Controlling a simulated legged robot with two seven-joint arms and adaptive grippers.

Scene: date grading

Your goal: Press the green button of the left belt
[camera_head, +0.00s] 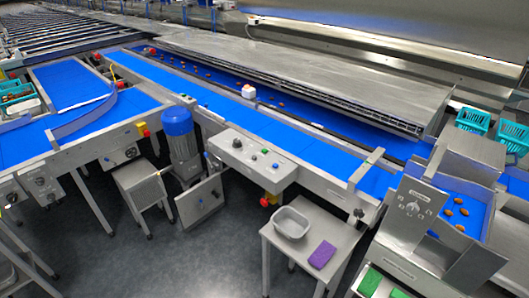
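A blue belt (85,120) on a metal frame runs at the left, with small control panels (118,157) and (40,183) on its front side. Dark knobs show on these panels; I cannot make out a green button there. A long blue belt (215,102) runs through the middle. A grey control box (252,160) hangs on its front side. On the box's sloped top are a small green button (264,151), a dark knob (237,143) and a blue button (276,166). Neither of my grippers is in view.
A blue-topped motor (178,122) stands left of the box. A small metal table (285,248) holds a grey tub (291,222) and a purple cloth (322,254). A metal chute station (408,215) stands at the right. Grey floor (215,250) is open in front.

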